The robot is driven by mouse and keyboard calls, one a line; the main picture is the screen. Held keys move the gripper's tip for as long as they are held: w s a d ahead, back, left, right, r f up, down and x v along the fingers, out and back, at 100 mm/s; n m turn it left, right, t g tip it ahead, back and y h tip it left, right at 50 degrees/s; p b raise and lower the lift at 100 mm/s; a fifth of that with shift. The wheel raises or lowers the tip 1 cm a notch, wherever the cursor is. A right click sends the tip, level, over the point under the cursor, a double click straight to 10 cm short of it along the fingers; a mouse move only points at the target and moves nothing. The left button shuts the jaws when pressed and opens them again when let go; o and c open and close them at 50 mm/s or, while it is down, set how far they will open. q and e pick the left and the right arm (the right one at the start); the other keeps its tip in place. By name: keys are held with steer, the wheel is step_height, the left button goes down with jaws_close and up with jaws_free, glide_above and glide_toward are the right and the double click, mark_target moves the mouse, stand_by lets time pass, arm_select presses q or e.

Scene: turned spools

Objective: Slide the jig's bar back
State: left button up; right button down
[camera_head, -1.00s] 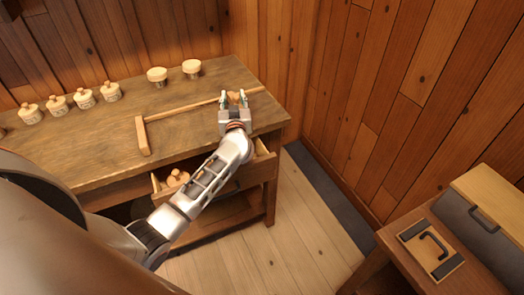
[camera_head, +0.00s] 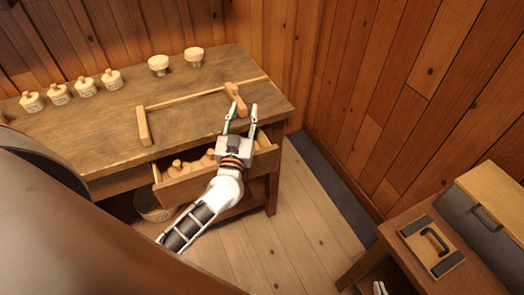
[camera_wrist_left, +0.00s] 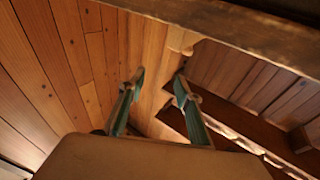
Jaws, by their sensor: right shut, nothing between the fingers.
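The jig lies on the workbench top in the head view. It has a long thin wooden rail (camera_head: 187,97), a crosspiece (camera_head: 143,126) at its left end and a short wooden bar (camera_head: 236,99) across it towards the right. A bit of rail shows beyond that bar.
An open drawer (camera_head: 200,183) holding several turned wooden pieces sits under my left gripper. Several lidded jars (camera_head: 86,87) and two round-topped pieces (camera_head: 194,56) stand along the bench's back. A side table (camera_head: 385,240) with handled boxes stands at right.

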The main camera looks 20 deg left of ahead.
arm_select(q)
steer(key=shift+s+d+f+m+h+b, duration=0.25)
steer(key=shift+s+d+f+m+h, duration=0.75)
steer(key=shift+d, duration=0.5)
steer(key=shift+s+d+f+m+h+b, duration=0.25)
steer(key=shift+s+d+f+m+h, duration=0.55)
steer(key=shift+d+f+h, duration=0.65)
steer(key=shift+s+d+f+m+h+b, duration=0.25)
steer(key=shift+s+d+f+m+h, duration=0.7)
steer(key=shift+d, duration=0.65)
steer(key=shift+s+a+r+n, duration=0.1)
steer(key=shift+s+r+n, duration=0.05)
steer(key=shift+n, duration=0.2)
